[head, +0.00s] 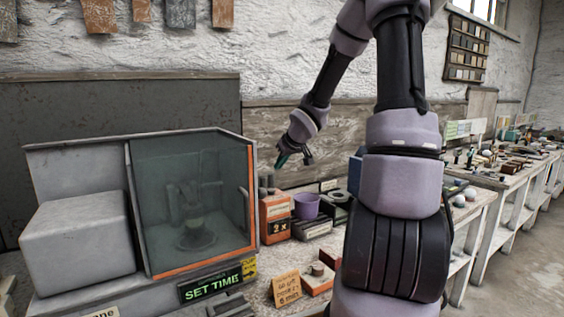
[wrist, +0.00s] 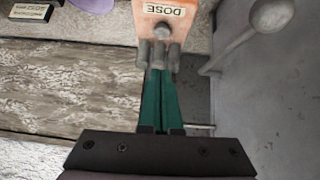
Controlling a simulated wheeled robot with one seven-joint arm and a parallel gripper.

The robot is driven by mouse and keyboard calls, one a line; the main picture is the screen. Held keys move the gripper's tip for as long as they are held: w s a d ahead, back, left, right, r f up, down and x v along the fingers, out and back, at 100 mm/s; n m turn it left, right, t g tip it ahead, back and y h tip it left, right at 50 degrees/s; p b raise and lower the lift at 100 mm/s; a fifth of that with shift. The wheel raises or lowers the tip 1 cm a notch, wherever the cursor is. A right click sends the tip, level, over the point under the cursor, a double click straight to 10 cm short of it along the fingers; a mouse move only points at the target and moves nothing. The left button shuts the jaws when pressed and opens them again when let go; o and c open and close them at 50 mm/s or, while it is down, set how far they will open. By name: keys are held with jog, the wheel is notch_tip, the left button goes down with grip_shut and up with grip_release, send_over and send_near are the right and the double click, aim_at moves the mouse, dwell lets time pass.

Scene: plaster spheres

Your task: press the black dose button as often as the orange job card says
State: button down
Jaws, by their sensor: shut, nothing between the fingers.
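The orange dose box (head: 277,212) stands on the bench right of the glass-fronted machine. A dark plate on its front reads what looks like "2 X". In the wrist view the orange box (wrist: 160,22) carries a "DOSE" label. My gripper (head: 281,162) is shut and empty, pointing down above the box; its green fingers also show in the wrist view (wrist: 161,78). Grey cylinder shapes are at the fingertips there; I cannot tell whether they touch. I cannot make out the black button. An orange card (head: 286,288) leans at the front, its print too small to read surely.
The machine (head: 190,200) with a "SET TIME" panel (head: 211,284) stands close left of the box. A purple pot (head: 306,206) stands to its right. A small orange-sided block (head: 317,278) lies in front. The bench between is narrow.

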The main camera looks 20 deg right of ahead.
jog(key=shift+v, duration=0.9)
dwell(0.3)
jog(key=s+a+r+m, duration=0.2)
jog(key=s+r, duration=0.3)
jog(key=s, duration=0.5)
jog(key=s+a+r+m+g, duration=0.1)
jog(key=s+r, duration=0.4)
jog(key=s, duration=0.5)
jog(key=s+a+r+m, duration=0.3)
jog(key=s+a+r, duration=0.2)
jog(key=s, duration=0.5)
jog(key=shift+r+g+y, duration=0.25)
jog(key=shift+g+y, duration=0.05)
